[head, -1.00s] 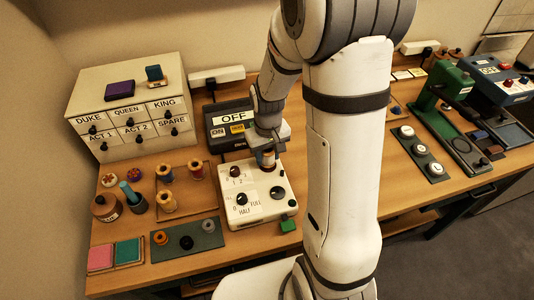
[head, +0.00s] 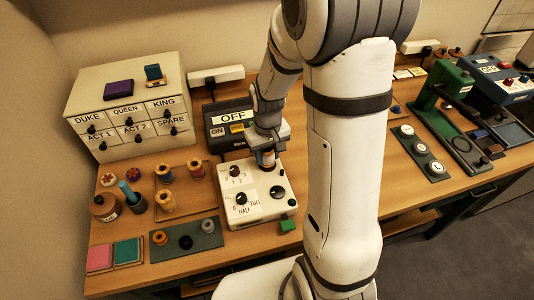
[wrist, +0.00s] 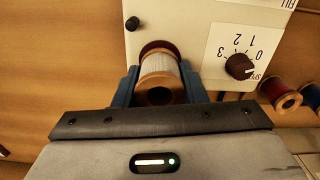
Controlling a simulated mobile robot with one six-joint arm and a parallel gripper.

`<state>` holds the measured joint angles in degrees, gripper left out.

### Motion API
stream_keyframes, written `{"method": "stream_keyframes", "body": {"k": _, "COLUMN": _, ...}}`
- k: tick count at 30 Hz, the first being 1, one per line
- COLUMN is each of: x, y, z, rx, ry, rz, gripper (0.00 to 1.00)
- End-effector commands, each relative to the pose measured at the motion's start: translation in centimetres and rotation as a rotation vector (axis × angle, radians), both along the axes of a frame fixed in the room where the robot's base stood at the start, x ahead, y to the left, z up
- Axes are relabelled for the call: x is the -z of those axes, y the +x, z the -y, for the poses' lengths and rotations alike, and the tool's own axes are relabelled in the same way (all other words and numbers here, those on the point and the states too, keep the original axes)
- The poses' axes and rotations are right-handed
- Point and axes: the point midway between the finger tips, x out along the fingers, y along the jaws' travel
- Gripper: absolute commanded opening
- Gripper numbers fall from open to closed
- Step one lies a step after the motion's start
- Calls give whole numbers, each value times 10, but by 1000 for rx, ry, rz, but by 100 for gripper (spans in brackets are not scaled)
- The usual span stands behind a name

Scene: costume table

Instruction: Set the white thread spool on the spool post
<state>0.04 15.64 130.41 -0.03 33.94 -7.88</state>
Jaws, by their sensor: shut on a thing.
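My gripper (head: 267,150) is shut on the white thread spool (wrist: 160,68), with one blue finger on each side of it in the wrist view. The spool has a pale body and a brown wooden end facing the wrist camera. In the head view it shows small below the gripper, at the back edge of the white control box (head: 257,208). A dark red rim shows at the spool's far end in the wrist view. I cannot tell whether it belongs to the spool or the box. The spool post is not visible, and whether the spool touches the box is unclear.
The box carries dark knobs (wrist: 240,66). Left of it, a wooden tray (head: 158,190) holds several coloured spools. A green block (head: 287,226) lies at the box's front right. My arm hides the table to the right.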

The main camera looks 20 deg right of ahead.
Motion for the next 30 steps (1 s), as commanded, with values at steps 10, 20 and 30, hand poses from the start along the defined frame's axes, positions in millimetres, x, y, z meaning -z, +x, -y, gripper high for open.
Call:
{"method": "stream_keyframes", "body": {"k": 10, "x": 2, "y": 0, "z": -1, "rx": -2, "ry": 0, "rz": 0, "gripper": 15}}
{"method": "stream_keyframes", "body": {"k": 20, "x": 9, "y": 0, "z": -1, "rx": -2, "ry": 0, "rz": -1, "gripper": 15}}
{"method": "stream_keyframes", "body": {"k": 30, "x": 12, "y": 0, "z": -1, "rx": -1, "ry": 0, "rz": -1, "gripper": 47}}
